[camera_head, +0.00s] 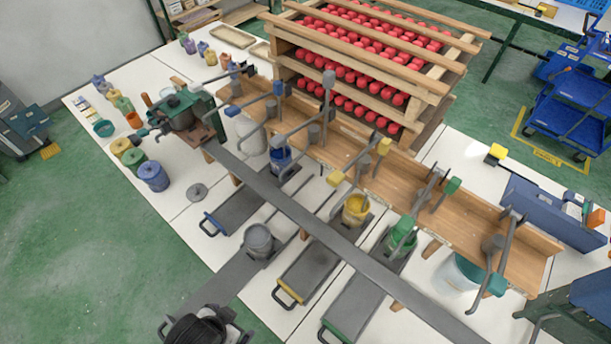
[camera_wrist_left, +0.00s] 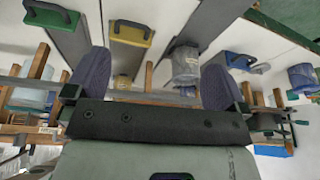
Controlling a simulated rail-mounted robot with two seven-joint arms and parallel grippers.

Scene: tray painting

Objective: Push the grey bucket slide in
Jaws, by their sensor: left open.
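The grey bucket (camera_head: 258,240) stands upright on a dark grey slide (camera_head: 222,284) in the head view. This slide sticks out further toward the front left than the slides beside it. Its outer end and handle are hidden or hard to make out at my left gripper (camera_head: 203,325), at the bottom edge. In the left wrist view my left gripper (camera_wrist_left: 153,78) has its two dark fingers wide apart, with nothing held between them. A greyish bucket (camera_wrist_left: 185,65) shows beyond the fingers there. My right gripper is not in view.
Neighbouring slides have blue (camera_head: 208,224), yellow (camera_head: 288,296) and green (camera_head: 333,329) handles. They carry a blue bucket (camera_head: 281,160), a yellow bucket (camera_head: 355,209) and a green bucket (camera_head: 401,236). A long grey bar (camera_head: 300,216) crosses above the slides. Green floor (camera_head: 90,255) lies open at the left.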

